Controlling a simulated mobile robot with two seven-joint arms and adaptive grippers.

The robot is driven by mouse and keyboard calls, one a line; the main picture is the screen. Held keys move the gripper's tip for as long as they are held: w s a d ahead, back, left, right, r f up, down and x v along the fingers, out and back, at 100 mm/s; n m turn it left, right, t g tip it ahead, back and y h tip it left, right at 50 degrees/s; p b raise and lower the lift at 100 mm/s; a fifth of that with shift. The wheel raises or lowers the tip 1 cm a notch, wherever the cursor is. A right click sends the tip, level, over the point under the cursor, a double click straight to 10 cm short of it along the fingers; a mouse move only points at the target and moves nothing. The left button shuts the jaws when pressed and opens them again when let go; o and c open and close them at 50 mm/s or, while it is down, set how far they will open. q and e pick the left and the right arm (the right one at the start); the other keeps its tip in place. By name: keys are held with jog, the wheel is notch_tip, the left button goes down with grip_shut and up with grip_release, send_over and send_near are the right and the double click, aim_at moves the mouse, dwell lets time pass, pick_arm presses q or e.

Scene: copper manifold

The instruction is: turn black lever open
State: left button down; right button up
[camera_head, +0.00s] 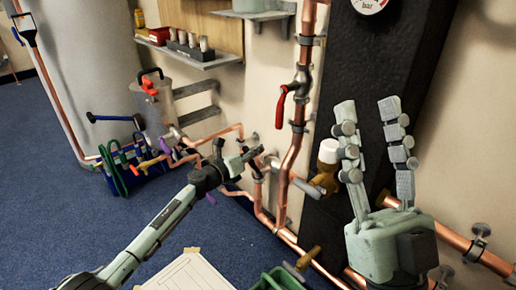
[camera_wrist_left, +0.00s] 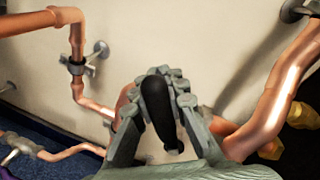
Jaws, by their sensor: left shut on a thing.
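The black lever (camera_wrist_left: 158,105) shows between the fingers of my left gripper (camera_wrist_left: 160,90) in the left wrist view. The fingers lie along both sides of it, and its rounded end points up in that picture. In the head view my left gripper (camera_head: 240,160) is at the copper pipes on the wall, left of the thick vertical pipe. The lever is mostly hidden there by the fingers. My right gripper (camera_head: 372,125) points upward in front of the dark panel, its fingers apart and empty.
A red lever (camera_head: 283,104) sits on the vertical copper pipe (camera_head: 300,80). A brass valve with a white cap (camera_head: 328,152) is between my grippers. A tool bag (camera_head: 130,170) and a metal canister (camera_head: 158,108) stand at left. Blue floor (camera_head: 60,230) is clear at lower left.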

pick_arm(q)
jog(key=shift+w+a+f, duration=0.1)
jog(key=shift+f, duration=0.05)
dwell(0.3)
jog(key=c, duration=1.6)
grip_release()
jog(key=v, duration=1.2)
jog(key=shift+c, duration=0.5)
